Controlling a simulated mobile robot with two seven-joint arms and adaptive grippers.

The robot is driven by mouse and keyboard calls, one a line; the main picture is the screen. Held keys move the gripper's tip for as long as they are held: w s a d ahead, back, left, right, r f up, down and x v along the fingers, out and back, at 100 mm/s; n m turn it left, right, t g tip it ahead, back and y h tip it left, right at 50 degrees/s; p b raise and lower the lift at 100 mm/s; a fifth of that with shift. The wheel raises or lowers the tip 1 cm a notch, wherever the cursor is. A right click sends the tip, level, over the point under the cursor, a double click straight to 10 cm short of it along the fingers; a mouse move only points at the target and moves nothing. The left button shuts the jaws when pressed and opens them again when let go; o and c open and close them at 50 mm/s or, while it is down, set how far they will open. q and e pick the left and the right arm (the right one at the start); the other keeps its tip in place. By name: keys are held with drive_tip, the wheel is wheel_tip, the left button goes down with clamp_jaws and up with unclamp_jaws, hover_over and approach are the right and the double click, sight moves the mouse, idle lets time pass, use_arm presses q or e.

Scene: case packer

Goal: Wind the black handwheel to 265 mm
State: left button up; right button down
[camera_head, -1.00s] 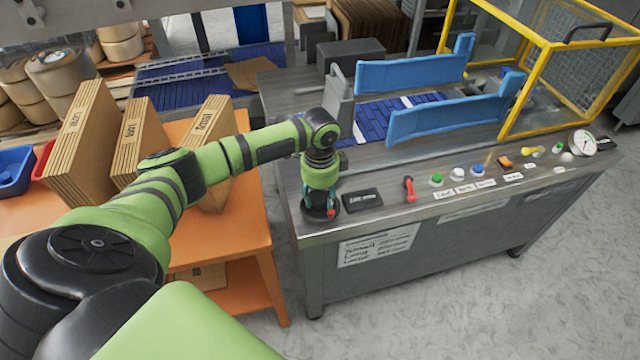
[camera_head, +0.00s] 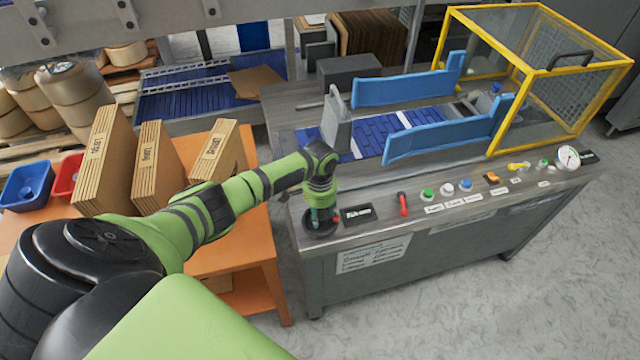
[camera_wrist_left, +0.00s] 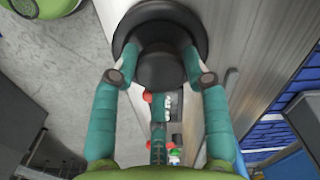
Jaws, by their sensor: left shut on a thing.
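The black handwheel (camera_head: 321,226) lies at the near left corner of the grey machine top. In the left wrist view the handwheel (camera_wrist_left: 180,12) fills the upper middle, with its dark hub between my fingers. My left gripper (camera_head: 321,213) points down over it. My right gripper is not in view.
A red lever (camera_head: 403,205), a green button (camera_head: 427,194) and other controls line the front edge to the right. Blue guide rails (camera_head: 445,135) and a yellow-framed guard (camera_head: 488,95) stand behind. An orange table (camera_head: 235,255) with cardboard stacks is at left.

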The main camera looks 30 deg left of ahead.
sight(320, 214)
use_arm(q)
drive_tip(key=shift+s+n, duration=0.1)
drive_tip(key=shift+n, duration=0.3)
drive_tip(key=o, duration=1.1)
drive_tip(key=shift+f, duration=0.1)
drive_tip(key=shift+o, duration=0.2)
drive_tip(key=shift+r, duration=0.3)
wheel_tip(320, 214, up, 12)
drive_tip(key=shift+f, duration=0.2)
